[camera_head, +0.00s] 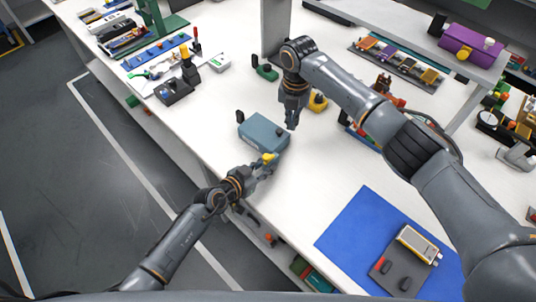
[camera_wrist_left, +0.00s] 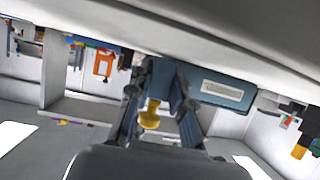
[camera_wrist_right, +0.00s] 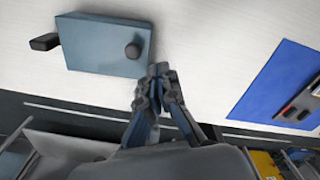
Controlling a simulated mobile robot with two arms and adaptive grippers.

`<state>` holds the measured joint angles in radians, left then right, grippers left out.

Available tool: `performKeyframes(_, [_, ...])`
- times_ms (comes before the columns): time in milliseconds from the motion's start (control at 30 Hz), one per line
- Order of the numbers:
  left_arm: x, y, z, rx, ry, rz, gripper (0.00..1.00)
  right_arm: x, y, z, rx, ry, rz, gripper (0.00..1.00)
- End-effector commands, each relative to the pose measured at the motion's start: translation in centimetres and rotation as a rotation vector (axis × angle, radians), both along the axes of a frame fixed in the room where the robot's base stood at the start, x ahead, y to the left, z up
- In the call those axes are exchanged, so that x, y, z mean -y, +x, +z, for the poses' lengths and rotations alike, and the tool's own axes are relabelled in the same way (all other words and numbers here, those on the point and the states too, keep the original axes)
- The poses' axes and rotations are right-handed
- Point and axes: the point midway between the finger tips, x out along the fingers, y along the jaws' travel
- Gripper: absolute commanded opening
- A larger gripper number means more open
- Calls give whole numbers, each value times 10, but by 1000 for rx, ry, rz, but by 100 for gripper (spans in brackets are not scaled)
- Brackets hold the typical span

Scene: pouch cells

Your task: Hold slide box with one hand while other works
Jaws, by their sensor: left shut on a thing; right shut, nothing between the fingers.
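The slide box is a blue-grey box (camera_head: 260,132) near the table's front edge in the head view, with a black knob at its left end. My left gripper (camera_head: 265,168) is at its near right corner. In the left wrist view my left gripper (camera_wrist_left: 157,100) has its fingers at the end of the blue box (camera_wrist_left: 245,97), which bears a pale label. A yellow knob (camera_wrist_left: 150,117) shows between these fingers; the exact contact is hard to see. My right gripper (camera_head: 291,124) is shut and empty beside the box's right end. In the right wrist view its fingertips (camera_wrist_right: 159,72) meet near the box (camera_wrist_right: 95,48).
A yellow block (camera_head: 318,102) stands just behind my right gripper. A green block (camera_head: 266,72) stands farther back. A blue mat (camera_head: 345,233) with a grey device (camera_head: 397,277) lies at the right front. White tabletop between the box and mat is clear.

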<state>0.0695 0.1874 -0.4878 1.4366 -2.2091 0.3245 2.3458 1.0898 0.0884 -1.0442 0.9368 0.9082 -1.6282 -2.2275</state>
Motion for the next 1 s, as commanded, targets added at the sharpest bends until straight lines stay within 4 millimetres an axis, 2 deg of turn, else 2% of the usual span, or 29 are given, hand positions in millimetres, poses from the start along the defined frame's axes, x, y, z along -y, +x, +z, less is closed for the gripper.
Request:
performKeyframes(367, [-1, 0, 0, 0, 2, 1, 0, 0, 0, 0, 0, 0, -4, 0])
performKeyframes(533, [-1, 0, 0, 0, 2, 1, 0, -7, -5, 1, 2, 11, -88, 0])
performKeyframes(667, [-1, 0, 0, 0, 2, 1, 0, -18, -15, 2, 4, 31, -253, 0])
performKeyframes(1000, [-1, 0, 0, 0, 2, 1, 0, -53, -49, 12, -17, 104, -806, 0])
